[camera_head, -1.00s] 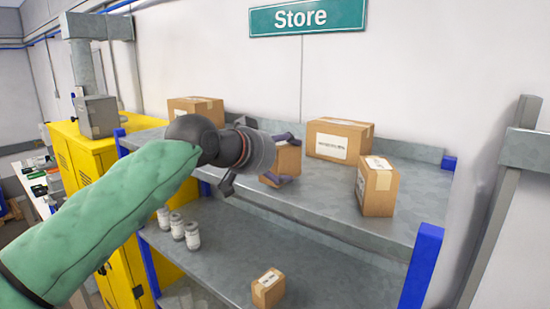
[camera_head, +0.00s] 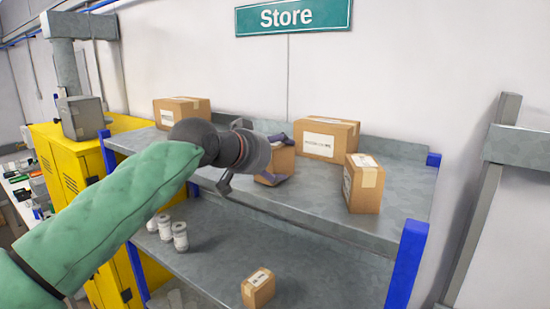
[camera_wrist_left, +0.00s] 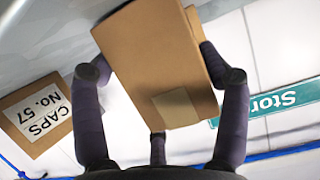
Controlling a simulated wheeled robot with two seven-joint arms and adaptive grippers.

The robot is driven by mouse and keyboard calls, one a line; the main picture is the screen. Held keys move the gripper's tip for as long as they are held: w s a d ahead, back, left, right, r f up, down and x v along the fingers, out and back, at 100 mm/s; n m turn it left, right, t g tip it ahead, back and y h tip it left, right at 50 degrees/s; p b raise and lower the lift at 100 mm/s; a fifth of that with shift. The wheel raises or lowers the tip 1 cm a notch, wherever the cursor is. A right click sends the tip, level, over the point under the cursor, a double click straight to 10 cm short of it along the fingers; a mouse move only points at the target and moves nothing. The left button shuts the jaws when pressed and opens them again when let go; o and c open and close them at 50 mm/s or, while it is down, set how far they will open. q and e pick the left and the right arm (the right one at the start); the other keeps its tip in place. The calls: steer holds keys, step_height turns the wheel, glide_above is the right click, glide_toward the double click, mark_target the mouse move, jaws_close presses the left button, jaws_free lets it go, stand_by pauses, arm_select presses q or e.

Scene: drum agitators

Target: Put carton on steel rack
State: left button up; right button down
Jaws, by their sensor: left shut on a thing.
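My left gripper (camera_head: 268,164) is shut on a small brown carton (camera_head: 280,161), with its dark fingers around the carton's sides. The carton also shows in the left wrist view (camera_wrist_left: 155,55), filling the middle between the fingers. The gripper and carton are at the top shelf of the steel rack (camera_head: 320,209), a grey rack with blue posts. I cannot tell whether the carton's underside touches the shelf. My right gripper is not in view.
On the top shelf stand a carton at the left (camera_head: 181,111), a wide labelled carton (camera_head: 327,138) at the back and an upright carton (camera_head: 363,184) at the right. The lower shelf holds white jars (camera_head: 180,236) and a small carton (camera_head: 258,288). A yellow cabinet (camera_head: 75,165) stands left.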

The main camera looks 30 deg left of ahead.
arm_select(q)
steer(key=o, duration=1.3)
steer(key=v, duration=1.2)
